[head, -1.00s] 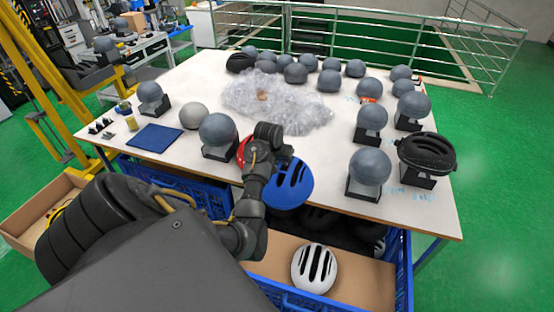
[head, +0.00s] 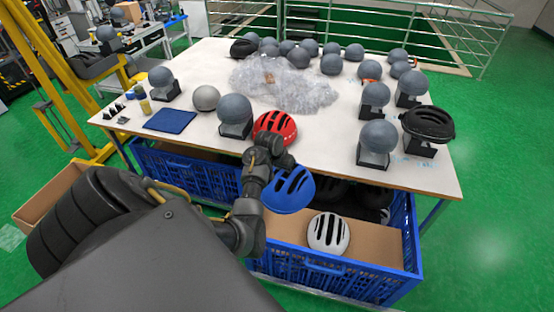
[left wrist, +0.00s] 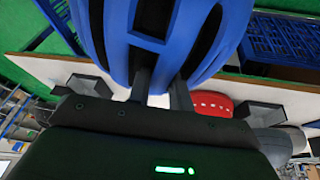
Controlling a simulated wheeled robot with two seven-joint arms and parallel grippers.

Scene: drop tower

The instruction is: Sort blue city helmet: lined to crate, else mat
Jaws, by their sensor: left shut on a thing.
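The blue city helmet (head: 288,193) hangs in my left gripper (head: 275,163) near the table's front edge, over the back left part of the right-hand blue crate. In the left wrist view the slotted blue helmet (left wrist: 185,30) fills the top, and the gripper fingers (left wrist: 160,88) reach up to it. Whether the helmet is lined inside cannot be told. The right-hand blue crate (head: 335,275) holds a white helmet (head: 328,232) and some dark helmets. A dark blue mat (head: 170,121) lies bare on the table's left side. My right gripper is out of view.
A red helmet (head: 275,127) sits on the white table (head: 330,145) just behind my gripper. Several grey head forms stand around a heap of clear plastic (head: 285,85). A black helmet (head: 428,122) sits at the right. Another blue crate (head: 190,172) stands under the table's left.

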